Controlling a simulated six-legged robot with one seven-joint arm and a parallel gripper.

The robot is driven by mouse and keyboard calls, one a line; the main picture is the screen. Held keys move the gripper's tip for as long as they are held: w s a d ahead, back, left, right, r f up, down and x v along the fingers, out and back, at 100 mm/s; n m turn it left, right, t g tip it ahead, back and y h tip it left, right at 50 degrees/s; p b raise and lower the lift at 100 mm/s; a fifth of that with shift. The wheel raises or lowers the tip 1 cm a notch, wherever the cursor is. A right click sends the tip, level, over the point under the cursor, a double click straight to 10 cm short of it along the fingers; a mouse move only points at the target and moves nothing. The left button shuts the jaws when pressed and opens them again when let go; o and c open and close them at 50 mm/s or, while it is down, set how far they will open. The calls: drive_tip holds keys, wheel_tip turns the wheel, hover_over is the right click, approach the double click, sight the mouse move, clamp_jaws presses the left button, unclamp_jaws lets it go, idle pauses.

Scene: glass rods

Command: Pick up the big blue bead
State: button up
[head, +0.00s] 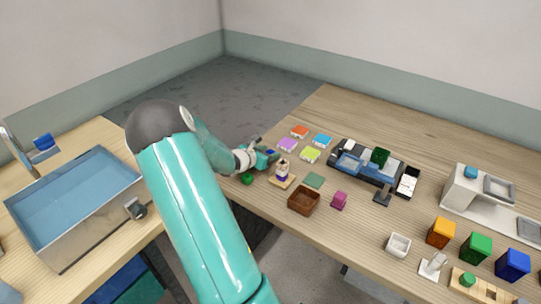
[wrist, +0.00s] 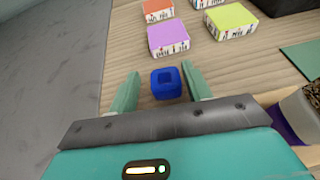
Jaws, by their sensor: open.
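The big blue bead (wrist: 166,84) is a dark blue block with a square hole in its top. In the wrist view it lies on the wooden table between my two green fingers, with a gap to the left finger and a smaller gap to the right one. My gripper (wrist: 160,88) is open and empty, with the fingers on either side of the bead. In the head view my gripper (head: 267,157) is at the table's left edge, and a bit of the blue bead (head: 270,152) shows beside the fingers.
Purple (wrist: 168,38), orange (wrist: 158,9) and yellow-green (wrist: 231,20) boxes lie beyond the bead. A jar with a purple base (wrist: 289,122) is close on the right. A green block (head: 247,179) and a brown box (head: 303,201) are nearby. The table edge is close on the left.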

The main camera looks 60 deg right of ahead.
drive_tip(key=c, duration=0.9)
drive_tip(key=shift+o, duration=0.2)
drive_tip(key=shift+r, duration=0.15)
